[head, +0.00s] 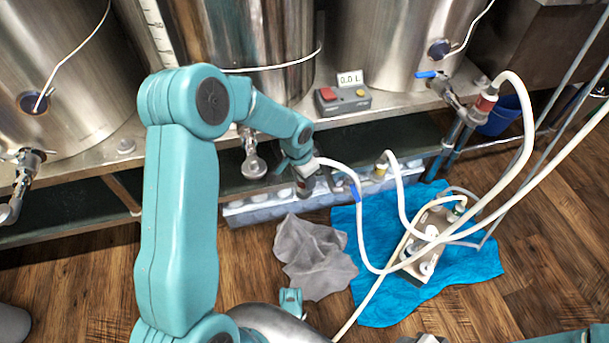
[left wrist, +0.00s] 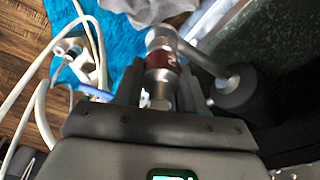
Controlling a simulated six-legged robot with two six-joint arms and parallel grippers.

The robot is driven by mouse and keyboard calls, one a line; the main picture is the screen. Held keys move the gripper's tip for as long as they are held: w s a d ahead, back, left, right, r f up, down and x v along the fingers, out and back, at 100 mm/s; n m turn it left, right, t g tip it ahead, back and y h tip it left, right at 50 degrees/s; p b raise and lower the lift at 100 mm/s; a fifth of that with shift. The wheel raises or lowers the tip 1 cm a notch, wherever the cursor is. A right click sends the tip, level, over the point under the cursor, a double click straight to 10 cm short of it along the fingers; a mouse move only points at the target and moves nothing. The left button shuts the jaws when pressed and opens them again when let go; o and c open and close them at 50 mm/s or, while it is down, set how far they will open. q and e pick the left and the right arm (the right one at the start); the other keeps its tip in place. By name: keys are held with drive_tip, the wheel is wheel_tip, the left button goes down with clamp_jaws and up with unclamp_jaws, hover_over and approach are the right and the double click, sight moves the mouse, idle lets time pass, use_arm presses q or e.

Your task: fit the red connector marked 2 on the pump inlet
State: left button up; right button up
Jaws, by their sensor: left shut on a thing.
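My left gripper (head: 306,182) is low in front of the shelf in the head view, small and partly hidden by its own arm. In the left wrist view its fingers (left wrist: 159,82) are shut on a red-banded metal connector (left wrist: 163,62) with a 2 on the band. In the head view a white hose comes away beside this gripper. The pump (head: 428,246) stands on a blue cloth (head: 377,290) to the right, with hoses and white fittings on top. I cannot tell which fitting is the inlet.
A pale rack (head: 262,208) runs along the shelf front, with a yellow-banded connector (head: 381,170) at it. Another red-banded fitting (head: 487,100) sits at the right kettle's valve. A grey cloth (head: 314,256) lies on the floor. Loose hoses cross above the pump.

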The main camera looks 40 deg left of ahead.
use_arm(q)
drive_tip(key=shift+f+b, duration=0.75)
drive_tip(key=shift+f, duration=0.2)
drive_tip(key=o, duration=1.2)
drive_tip(key=shift+o, duration=0.2)
drive_tip(key=r+p, duration=0.1)
drive_tip(key=r, duration=0.1)
drive_tip(key=r+p, duration=0.1)
drive_tip(key=r, duration=0.1)
drive_tip(key=s+r+p, duration=0.1)
drive_tip(key=r, duration=0.1)
drive_tip(key=shift+a+r, duration=0.15)
drive_tip(key=shift+r, duration=0.65)
drive_tip(key=shift+s, duration=0.1)
